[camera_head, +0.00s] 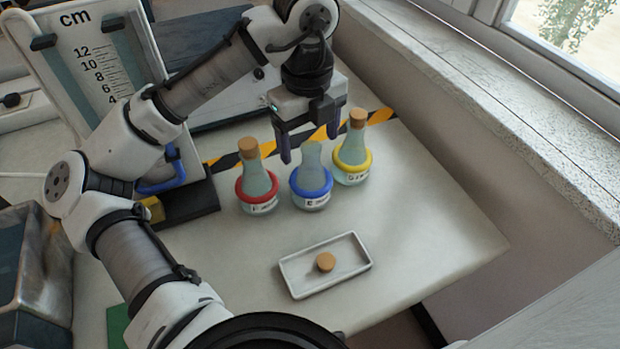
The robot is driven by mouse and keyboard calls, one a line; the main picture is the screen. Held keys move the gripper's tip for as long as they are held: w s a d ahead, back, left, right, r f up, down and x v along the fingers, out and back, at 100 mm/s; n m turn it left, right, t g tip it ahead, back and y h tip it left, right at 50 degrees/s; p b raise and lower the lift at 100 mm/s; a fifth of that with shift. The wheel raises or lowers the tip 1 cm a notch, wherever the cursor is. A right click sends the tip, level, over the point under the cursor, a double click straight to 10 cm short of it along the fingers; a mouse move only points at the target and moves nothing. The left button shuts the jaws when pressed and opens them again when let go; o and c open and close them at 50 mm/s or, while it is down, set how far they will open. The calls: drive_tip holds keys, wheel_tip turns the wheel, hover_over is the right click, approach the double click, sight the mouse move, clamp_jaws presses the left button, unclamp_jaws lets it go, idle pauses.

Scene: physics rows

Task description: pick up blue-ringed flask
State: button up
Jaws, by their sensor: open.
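The blue-ringed flask (312,187) stands upright on the table in the middle of a row of three. It has no cork, and its neck is open at the top. My gripper (309,145) points down, open and empty, with its fingertips about level with the flask's neck in the picture. One finger shows to the left of the neck and the other to the upper right. I cannot tell whether the fingers are around the neck or behind it.
A red-ringed corked flask (257,189) stands close on the left, a yellow-ringed corked flask (352,161) close on the right. A white tray (293,286) holding a loose cork (325,262) lies in front. A measuring board (95,55) stands back left. The table's right side is clear.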

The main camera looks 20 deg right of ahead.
sight(311, 166)
drive_tip(key=shift+w+d+f, duration=0.1)
drive_tip(key=shift+f, duration=1.85)
drive_tip(key=shift+w+d+f, duration=0.1)
drive_tip(key=shift+f, duration=1.85)
drive_tip(key=c, duration=1.5)
